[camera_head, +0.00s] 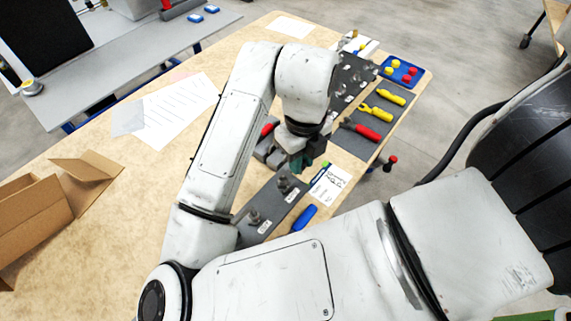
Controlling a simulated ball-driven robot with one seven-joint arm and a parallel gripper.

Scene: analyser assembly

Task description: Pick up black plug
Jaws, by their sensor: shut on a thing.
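My gripper (297,160) points down over the right part of the wooden table, close to a grey block-like fixture (264,151). My own arm covers much of it, and the fingertips are small and dark. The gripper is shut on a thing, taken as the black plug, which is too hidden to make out. I cannot tell whether it is clear of the surface below.
A dark plate with metal fittings (262,215) and a blue-handled tool (304,218) lie in front. A grey mat (345,140) with red and yellow tools and a blue tray (388,64) lie right. An open cardboard box (32,222) stands left.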

